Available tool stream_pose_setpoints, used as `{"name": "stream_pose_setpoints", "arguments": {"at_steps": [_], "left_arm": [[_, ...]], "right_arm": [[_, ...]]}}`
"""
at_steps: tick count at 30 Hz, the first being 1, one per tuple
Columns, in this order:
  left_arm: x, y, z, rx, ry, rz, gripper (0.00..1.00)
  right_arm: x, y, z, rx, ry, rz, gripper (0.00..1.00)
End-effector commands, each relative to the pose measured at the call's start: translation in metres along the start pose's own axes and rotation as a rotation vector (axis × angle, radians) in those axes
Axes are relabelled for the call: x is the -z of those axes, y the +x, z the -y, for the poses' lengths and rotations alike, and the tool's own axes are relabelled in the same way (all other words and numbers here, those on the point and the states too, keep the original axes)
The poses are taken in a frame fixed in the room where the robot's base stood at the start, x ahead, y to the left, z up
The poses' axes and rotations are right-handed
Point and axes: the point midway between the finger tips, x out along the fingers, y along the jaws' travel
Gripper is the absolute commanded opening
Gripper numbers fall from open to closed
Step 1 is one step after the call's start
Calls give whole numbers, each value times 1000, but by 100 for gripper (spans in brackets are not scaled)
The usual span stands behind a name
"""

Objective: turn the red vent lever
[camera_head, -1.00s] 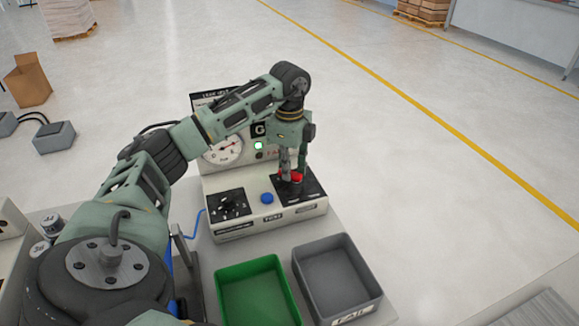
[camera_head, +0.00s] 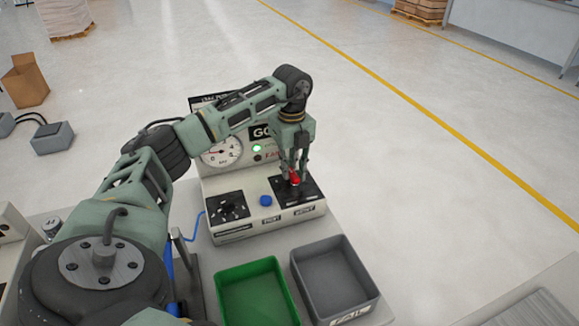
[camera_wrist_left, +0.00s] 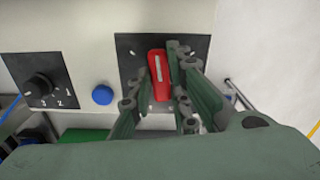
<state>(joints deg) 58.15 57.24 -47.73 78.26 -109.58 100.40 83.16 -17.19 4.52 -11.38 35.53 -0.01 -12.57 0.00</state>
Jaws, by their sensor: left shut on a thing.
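The red vent lever (camera_head: 295,178) is on a black plate at the right of the light-coloured test panel (camera_head: 235,233). In the left wrist view the red lever (camera_wrist_left: 159,76), with a white stripe, points roughly up and down the picture. My left gripper (camera_head: 293,172) reaches down over it from above and is shut on it, with its fingers on both sides. The fingers hide part of the lever in the head view. My right gripper is not in view.
A black numbered knob (camera_head: 229,206) and a blue button (camera_head: 265,201) are left of the lever. A gauge (camera_head: 222,152) and a lit green lamp (camera_head: 257,148) are behind. A green bin (camera_head: 228,302) and a grey bin (camera_head: 374,287) stand in front.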

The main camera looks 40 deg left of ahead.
Motion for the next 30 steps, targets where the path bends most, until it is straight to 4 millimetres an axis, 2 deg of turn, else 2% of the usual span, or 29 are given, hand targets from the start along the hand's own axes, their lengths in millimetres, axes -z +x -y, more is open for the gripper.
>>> {"name": "stream_pose_setpoints", "arguments": {"at_steps": [18,30], "left_arm": [[4,-2,13,3,578,0,0],[7,-2,17,3,845,1,0]], "right_arm": [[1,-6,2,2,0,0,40],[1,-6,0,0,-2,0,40]]}}
